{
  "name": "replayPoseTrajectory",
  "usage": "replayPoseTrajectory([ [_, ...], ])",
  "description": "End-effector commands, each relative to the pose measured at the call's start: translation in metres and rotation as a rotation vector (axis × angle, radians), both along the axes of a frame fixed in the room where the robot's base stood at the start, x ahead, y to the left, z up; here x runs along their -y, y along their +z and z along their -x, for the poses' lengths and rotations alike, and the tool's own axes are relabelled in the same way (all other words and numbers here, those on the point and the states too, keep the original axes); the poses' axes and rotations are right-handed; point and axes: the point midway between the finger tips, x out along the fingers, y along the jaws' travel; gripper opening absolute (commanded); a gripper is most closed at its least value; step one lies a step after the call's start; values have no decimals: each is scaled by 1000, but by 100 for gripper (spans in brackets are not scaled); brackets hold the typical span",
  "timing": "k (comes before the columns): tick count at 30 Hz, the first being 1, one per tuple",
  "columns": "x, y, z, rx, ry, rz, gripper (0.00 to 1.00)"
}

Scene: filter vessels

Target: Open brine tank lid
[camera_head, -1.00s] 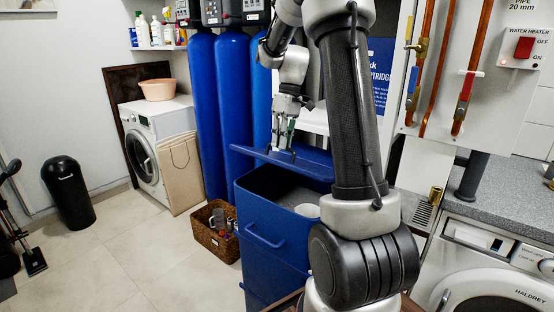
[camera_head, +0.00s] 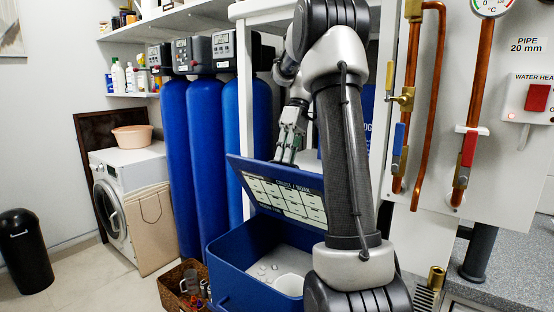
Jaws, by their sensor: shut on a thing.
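The blue brine tank (camera_head: 226,258) stands in front of me. Its blue lid (camera_head: 240,168) is raised and tilted back at the far edge, with a light printed label on its inner face. Inside the tank I see pale grey contents and a white round tube (camera_head: 290,284). My gripper (camera_head: 286,160) is at the lid's upper edge, shut on the lid. The fingertips are partly hidden behind that edge. My arm covers the right part of the lid and tank.
Tall blue filter vessels (camera_head: 183,165) stand behind the tank. A wicker basket (camera_head: 172,290) is at its left on the floor. A wall panel with copper pipes (camera_head: 410,110) and a counter (camera_head: 500,260) are at the right. A shelf (camera_head: 170,35) runs above.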

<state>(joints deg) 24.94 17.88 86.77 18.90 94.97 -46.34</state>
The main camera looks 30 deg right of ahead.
Motion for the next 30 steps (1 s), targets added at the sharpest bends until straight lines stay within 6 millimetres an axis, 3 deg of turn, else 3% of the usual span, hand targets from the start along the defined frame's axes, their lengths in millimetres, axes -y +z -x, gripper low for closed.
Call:
replayPoseTrajectory([
  [2,-1,-1,0,-1,1,-1,2],
  [7,-1,0,0,-1,1,-1,32],
  [20,3,9,-2,1,0,-1,32],
  [30,35,73,-14,3,-1,0,32],
])
